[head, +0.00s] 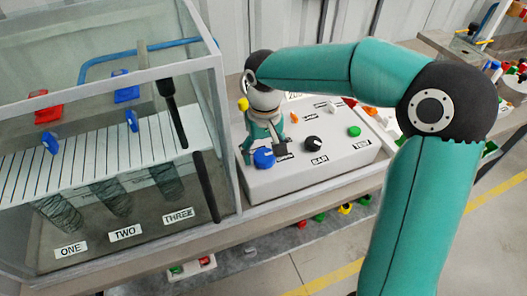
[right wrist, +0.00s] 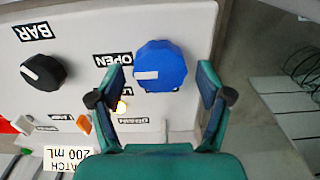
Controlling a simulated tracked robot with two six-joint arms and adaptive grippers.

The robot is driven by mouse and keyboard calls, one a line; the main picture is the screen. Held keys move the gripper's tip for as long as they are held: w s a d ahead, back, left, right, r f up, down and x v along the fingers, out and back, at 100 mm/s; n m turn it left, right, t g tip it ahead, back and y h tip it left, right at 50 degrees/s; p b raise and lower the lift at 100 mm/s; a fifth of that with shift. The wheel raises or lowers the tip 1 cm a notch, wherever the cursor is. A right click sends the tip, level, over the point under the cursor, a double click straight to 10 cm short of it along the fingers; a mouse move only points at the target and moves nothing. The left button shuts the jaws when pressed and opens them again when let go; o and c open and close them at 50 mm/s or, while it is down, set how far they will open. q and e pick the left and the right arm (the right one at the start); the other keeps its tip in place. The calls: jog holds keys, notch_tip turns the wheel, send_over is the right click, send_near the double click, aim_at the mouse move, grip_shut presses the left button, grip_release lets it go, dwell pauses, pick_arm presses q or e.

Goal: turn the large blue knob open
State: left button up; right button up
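The large blue knob (head: 264,158) sits on the near left corner of a white control box (head: 315,178). It also shows in the right wrist view (right wrist: 160,66) as a faceted blue disc with a white mark on its left part. My right gripper (right wrist: 163,80) is open, with one finger on each side of the knob's lower half. I see gaps between the fingers and the knob, and it looks untouched. My left gripper is not in view.
The box also carries a black knob (head: 313,144), a green button (head: 354,131) and several small levers. A glass tank (head: 227,150) with blue and red valves stands close on the left. A cluttered bench (head: 460,48) is at the far right.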

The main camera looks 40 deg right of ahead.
aim_at(264, 155)
dwell(0.3)
notch_tip(264, 155, up, 12)
dwell(0.5)
jog(key=shift+f, duration=0.1)
